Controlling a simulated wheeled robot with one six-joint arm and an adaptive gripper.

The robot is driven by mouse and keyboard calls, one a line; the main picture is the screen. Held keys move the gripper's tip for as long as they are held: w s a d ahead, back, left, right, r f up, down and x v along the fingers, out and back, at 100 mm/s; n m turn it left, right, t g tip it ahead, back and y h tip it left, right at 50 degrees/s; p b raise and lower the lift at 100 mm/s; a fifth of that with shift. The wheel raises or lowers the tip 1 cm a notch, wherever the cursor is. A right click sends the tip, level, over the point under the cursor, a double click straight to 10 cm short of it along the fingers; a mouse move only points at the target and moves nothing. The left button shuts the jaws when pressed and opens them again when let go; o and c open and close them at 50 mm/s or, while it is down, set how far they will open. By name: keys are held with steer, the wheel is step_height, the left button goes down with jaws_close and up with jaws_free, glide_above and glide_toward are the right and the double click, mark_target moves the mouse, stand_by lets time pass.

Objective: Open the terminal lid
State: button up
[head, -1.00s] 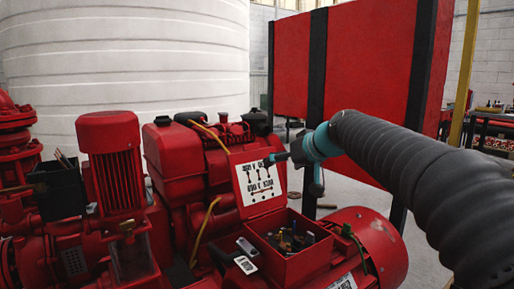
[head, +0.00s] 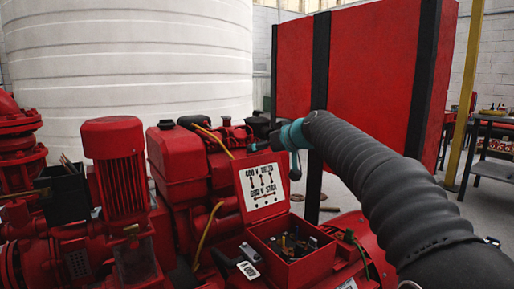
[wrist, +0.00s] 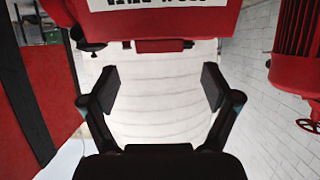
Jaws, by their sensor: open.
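The terminal box (head: 291,269) is a red open-topped box on the red motor, with several coloured terminals (head: 293,244) visible inside. Its red lid (head: 249,212) stands raised at the back edge, tilted back, with a white diagram label (head: 262,186) facing the camera. My gripper (head: 275,138) is above and behind the lid's upper right, apart from it in the head view. In the wrist view its two fingers (wrist: 161,88) are spread wide with nothing between them. The red lid with part of its label also shows at the top of the wrist view (wrist: 180,24).
Red pumps and a vertical motor (head: 113,170) crowd the left. A large white tank (head: 125,60) stands behind. A tall red panel (head: 370,85) with black posts rises behind my arm. A workbench (head: 490,150) stands far right.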

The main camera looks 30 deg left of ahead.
mark_target(256, 157)
steer(key=shift+p+x, duration=0.35)
steer(key=shift+x, duration=1.95)
